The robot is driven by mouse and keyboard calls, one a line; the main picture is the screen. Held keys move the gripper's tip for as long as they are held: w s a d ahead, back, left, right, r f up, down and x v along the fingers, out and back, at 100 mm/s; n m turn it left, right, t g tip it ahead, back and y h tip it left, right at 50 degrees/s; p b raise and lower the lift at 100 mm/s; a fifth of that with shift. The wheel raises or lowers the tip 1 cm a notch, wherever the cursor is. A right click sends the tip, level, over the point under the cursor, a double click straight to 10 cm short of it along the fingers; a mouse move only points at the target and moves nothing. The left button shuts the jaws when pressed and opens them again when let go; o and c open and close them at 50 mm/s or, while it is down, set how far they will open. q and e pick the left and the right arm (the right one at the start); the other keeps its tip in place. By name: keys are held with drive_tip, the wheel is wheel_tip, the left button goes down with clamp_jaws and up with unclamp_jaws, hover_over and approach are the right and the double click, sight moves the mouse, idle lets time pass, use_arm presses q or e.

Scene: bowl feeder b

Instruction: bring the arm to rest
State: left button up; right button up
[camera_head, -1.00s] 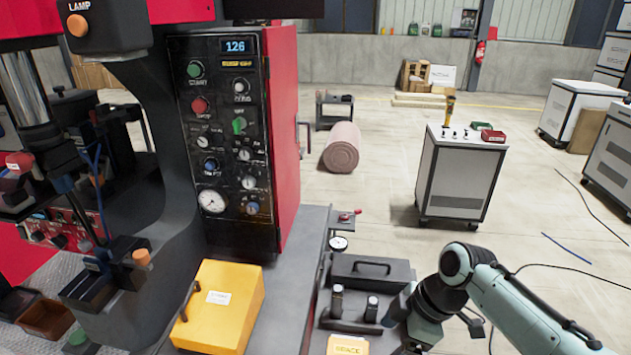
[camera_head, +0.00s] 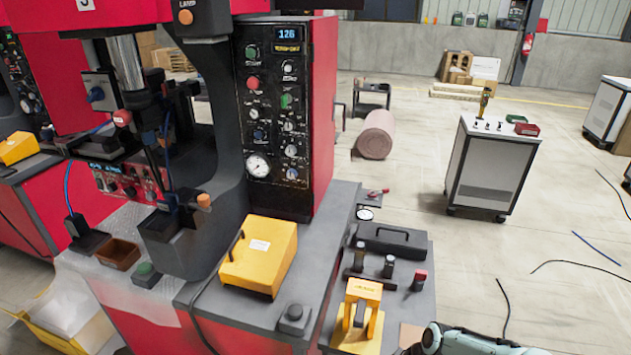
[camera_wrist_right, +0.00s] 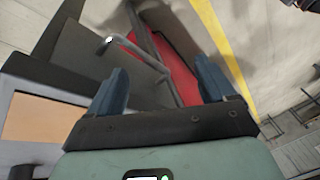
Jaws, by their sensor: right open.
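My right gripper (camera_wrist_right: 160,90) shows in the right wrist view with its two blue-grey fingers wide apart and nothing between them. Beyond the fingers are a dark box-like surface with a metal handle and a red surface. In the head view only a pale green part of my right arm (camera_head: 465,342) shows at the bottom edge, and the right gripper itself is out of that picture. My left gripper is in neither view.
A red press with a control panel (camera_head: 275,110) stands at left-centre. A yellow box (camera_head: 258,255) sits on its bench. A grey side table (camera_head: 412,265) holds a yellow stand (camera_head: 358,315) and several small parts. A white cabinet (camera_head: 490,165) stands on open floor.

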drive_tip(key=s+a+f+m+g+p, duration=0.15)
drive_tip(key=s+f+m, duration=0.45)
drive_tip(key=s+f, duration=0.75)
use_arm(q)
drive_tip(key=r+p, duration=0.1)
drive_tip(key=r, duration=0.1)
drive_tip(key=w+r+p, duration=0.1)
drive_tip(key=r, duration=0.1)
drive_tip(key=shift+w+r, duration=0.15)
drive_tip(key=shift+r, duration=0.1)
use_arm(e)
drive_tip(key=s+a+f+m, duration=0.3)
drive_tip(key=s+f+m, duration=0.3)
drive_tip(key=s, duration=0.5)
drive_tip(key=shift+s+f, duration=0.2)
drive_tip(key=shift+f, duration=0.2)
